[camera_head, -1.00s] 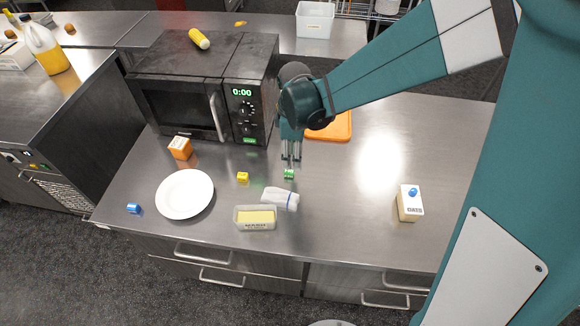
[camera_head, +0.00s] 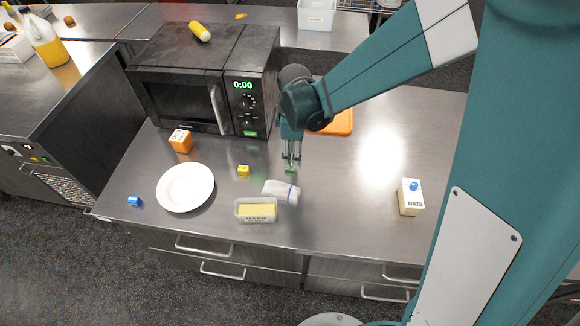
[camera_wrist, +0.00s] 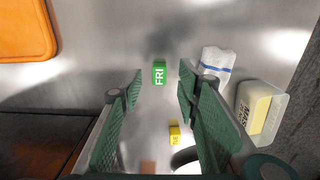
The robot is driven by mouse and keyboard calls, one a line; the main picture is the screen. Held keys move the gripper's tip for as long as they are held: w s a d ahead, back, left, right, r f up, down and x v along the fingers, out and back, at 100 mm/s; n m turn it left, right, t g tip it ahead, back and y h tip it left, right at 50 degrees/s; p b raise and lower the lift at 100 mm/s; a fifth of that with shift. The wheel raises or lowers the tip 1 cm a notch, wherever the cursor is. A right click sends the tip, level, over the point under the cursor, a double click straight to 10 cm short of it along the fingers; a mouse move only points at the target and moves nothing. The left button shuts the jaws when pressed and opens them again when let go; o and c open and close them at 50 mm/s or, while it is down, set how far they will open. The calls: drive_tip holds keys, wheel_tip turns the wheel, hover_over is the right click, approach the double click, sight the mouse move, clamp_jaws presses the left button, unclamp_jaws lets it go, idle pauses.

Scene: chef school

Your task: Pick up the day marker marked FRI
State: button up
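The green day marker lettered FRI (camera_wrist: 159,73) rests on the steel counter; in the head view it is a small green block (camera_head: 290,169) just below the fingertips. My gripper (camera_wrist: 161,76) is open and empty, pointing down, with the marker seen in the gap between its two fingers in the wrist view. In the head view, my gripper (camera_head: 291,158) is close above the marker; whether the fingers straddle it is hard to tell.
A yellow marker (camera_head: 243,170), white cloth (camera_head: 281,191), butter tub (camera_head: 256,211) and plate (camera_head: 186,188) lie nearby. A microwave (camera_head: 205,85) and an orange board (camera_head: 341,122) stand behind. A blue marker (camera_head: 134,201) lies far left.

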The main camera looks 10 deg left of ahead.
drive_tip(key=shift+f, duration=0.1)
drive_tip(key=shift+f, duration=2.5)
drive_tip(key=c, duration=0.9)
